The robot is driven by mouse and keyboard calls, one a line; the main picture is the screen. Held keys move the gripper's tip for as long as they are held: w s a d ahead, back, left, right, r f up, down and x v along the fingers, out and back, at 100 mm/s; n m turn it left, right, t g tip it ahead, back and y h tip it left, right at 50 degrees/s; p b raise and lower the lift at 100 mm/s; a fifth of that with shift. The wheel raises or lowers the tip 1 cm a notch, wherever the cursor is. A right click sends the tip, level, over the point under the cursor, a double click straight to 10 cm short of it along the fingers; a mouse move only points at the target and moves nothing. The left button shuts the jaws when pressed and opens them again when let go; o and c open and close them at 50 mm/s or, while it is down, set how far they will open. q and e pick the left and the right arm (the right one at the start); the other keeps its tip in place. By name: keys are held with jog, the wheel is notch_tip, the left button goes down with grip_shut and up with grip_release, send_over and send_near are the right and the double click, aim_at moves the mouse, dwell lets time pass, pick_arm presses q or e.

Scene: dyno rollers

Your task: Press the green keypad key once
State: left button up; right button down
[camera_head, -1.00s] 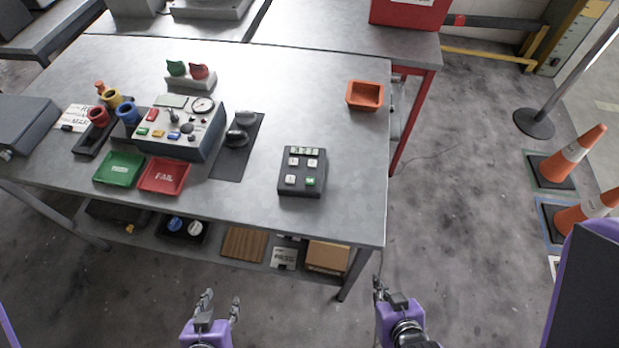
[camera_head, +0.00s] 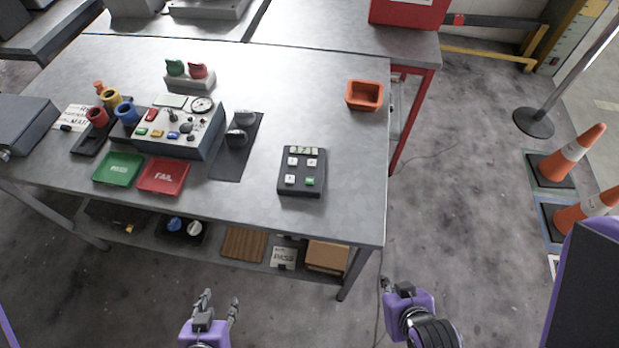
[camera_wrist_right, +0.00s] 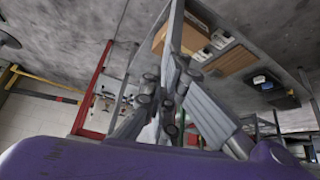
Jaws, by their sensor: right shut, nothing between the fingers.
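A dark keypad (camera_head: 302,171) lies on the table near its front right, with a lit display at its top and several keys. Its green key (camera_head: 310,182) is at the lower right of the pad. My left gripper (camera_head: 216,303) is open and empty in front of the table, below the shelf's front edge. My right gripper (camera_head: 386,286) is in front of the table's right leg, apart from the keypad; its fingers are hardly visible there. In the right wrist view the right gripper's fingers (camera_wrist_right: 160,105) are together with nothing between them.
The table's front edge (camera_head: 230,213) lies between my grippers and the keypad. A control box (camera_head: 180,130), a red tray (camera_head: 164,176) and a green tray (camera_head: 119,170) stand left of the keypad. An orange bin (camera_head: 365,96) is behind it. The tabletop around the keypad is clear.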

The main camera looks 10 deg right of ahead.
jog(key=w+d+r+m+t+h, duration=0.1)
jog(key=w+d+r+t+h, duration=0.15)
jog(key=w+r, duration=0.55)
jog(key=w+d+r+m+t+h, duration=0.1)
jog(key=w+d+r, duration=0.35)
jog(key=r, duration=0.55)
jog(key=w+a+r+n+t+y, duration=0.1)
jog(key=w+a+r+t, duration=0.3)
jog(key=r, duration=0.4)
jog(key=w+a+r+n+t+y, duration=0.1)
jog(key=w+a+r+t, duration=0.1)
jog(key=w+r+t, duration=0.4)
jog(key=w+a+r+n+t+y, duration=0.1)
jog(key=w+a+r+n+y, duration=0.1)
jog(key=a+r+n+y, duration=0.6)
jog(key=s+a+r+n+g+y, duration=0.2)
jog(key=a+n+g+y, duration=0.35)
jog(key=a, duration=0.25)
jog(key=s+a+r+n+g+y, duration=0.1)
jog(key=s+a+n+g+y, duration=0.25)
jog(key=a+n+y, duration=0.35)
jog(key=a+f+g+h, duration=0.3)
jog(key=a+f+g, duration=0.1)
jog(key=f+g, duration=0.2)
jog(key=w+d+f+h, duration=0.5)
jog(key=d+f+h, duration=0.3)
jog(key=f, duration=0.2)
jog(key=shift+m, duration=0.45)
